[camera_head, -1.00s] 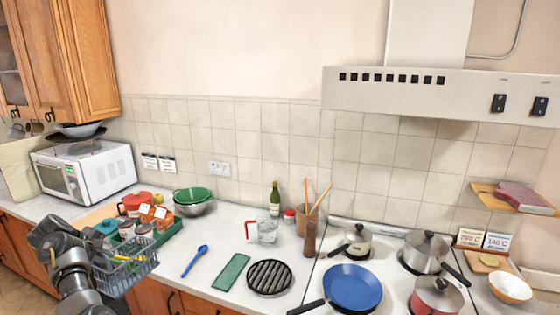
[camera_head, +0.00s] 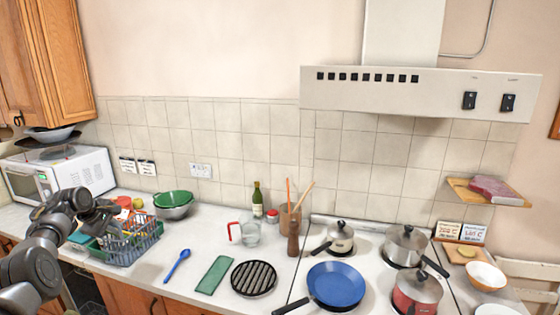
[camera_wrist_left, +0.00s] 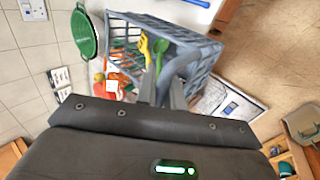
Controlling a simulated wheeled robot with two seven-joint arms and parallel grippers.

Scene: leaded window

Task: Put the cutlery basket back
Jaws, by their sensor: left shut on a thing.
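The grey-blue cutlery basket (camera_head: 147,247) is at the left of the counter in the head view, in front of or over the green tray area; I cannot tell if it touches anything below. My left gripper (camera_head: 115,225) is shut on it from the left. The left wrist view shows the basket (camera_wrist_left: 195,62) tilted beyond my gripper (camera_wrist_left: 163,92), with a yellow utensil (camera_wrist_left: 145,48) and a green spoon (camera_wrist_left: 160,46) in it. The fingers' exact contact is partly hidden. My right gripper is not in view.
A green colander in a metal bowl (camera_head: 173,205) stands behind the basket. A blue spoon (camera_head: 177,266) and green mat (camera_head: 213,275) lie to its right. The microwave (camera_head: 60,172) stands at the back left. A dark opening with a rack (camera_head: 85,290) shows below the counter.

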